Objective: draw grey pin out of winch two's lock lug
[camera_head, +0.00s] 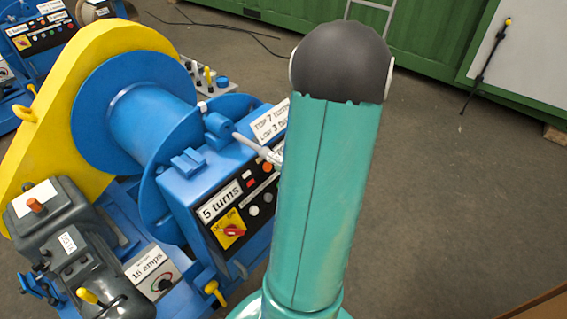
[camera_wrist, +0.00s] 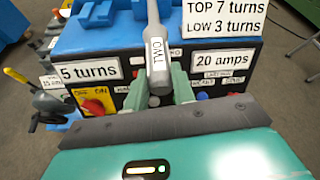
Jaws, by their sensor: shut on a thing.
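The grey pin (camera_head: 250,145) shows in the head view as a pale rod running from the blue lock lug (camera_head: 217,127) on the winch toward my arm, which hides its other end. Its near tip meets the lug's side; how deep it sits I cannot tell. In the wrist view the grey pin (camera_wrist: 153,35) is marked TWO and points up and away. My gripper (camera_wrist: 159,86) is shut on the pin's near end, with a green finger on each side. My arm hides the gripper in the head view.
The blue winch's control box (camera_wrist: 100,45) with labels "5 turns" and "20 amps" lies just beyond my fingers. A blue drum (camera_head: 150,110), yellow guard (camera_head: 60,85) and grey motor (camera_head: 65,225) stand left.

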